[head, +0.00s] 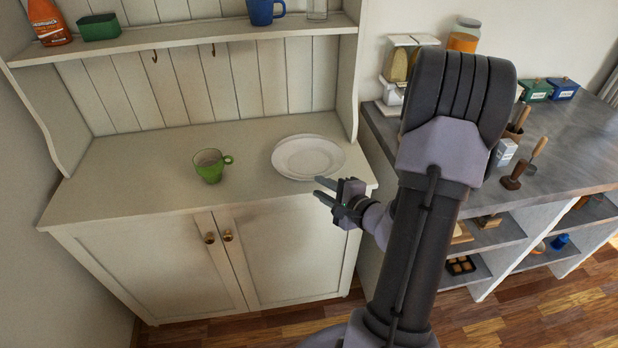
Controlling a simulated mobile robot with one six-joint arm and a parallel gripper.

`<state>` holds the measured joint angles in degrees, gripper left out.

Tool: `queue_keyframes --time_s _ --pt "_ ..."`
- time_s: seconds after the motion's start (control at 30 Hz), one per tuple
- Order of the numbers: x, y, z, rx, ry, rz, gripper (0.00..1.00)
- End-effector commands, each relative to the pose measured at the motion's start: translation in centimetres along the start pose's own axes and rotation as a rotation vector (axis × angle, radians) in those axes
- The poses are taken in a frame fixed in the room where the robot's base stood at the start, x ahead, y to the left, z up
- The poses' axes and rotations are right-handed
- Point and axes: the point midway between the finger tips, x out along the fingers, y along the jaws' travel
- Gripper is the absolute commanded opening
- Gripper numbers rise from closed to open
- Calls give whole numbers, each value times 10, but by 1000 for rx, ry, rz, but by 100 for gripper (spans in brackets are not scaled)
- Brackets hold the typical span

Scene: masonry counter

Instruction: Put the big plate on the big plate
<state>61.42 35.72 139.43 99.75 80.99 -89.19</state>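A white big plate (308,157) lies on the right part of the cream cabinet top. A second, slightly offset rim shows along its edge, so it looks like one plate resting on another, but the lower one is almost wholly hidden. My gripper (321,191) is just in front of the plates, near the cabinet's front edge, with its fingers pointing left. The two fingers are apart and nothing shows between them. The gripper looks close to the near rim, but I cannot tell whether it touches.
A green cup (209,167) stands left of the plates. The cabinet top (120,185) is otherwise clear. A shelf (190,34) above holds a blue mug (263,12), a green box (98,27) and an orange bottle (48,22). A grey counter (560,150) with tools stands right.

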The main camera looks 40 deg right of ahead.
Motion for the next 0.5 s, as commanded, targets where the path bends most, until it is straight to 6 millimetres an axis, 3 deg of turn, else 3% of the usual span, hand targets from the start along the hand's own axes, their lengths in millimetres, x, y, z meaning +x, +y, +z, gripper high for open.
queue_keyframes --time_s 0.13,0.37,0.43,0.47,0.5 --pt "-28 -1 0 1 2 -1 25" --pt "-36 -1 4 -4 -11 2 25" --pt "-31 -8 32 -32 -86 23 25" --pt "-29 -13 55 -55 -147 45 25" --pt "-28 -18 96 -100 -256 92 25"
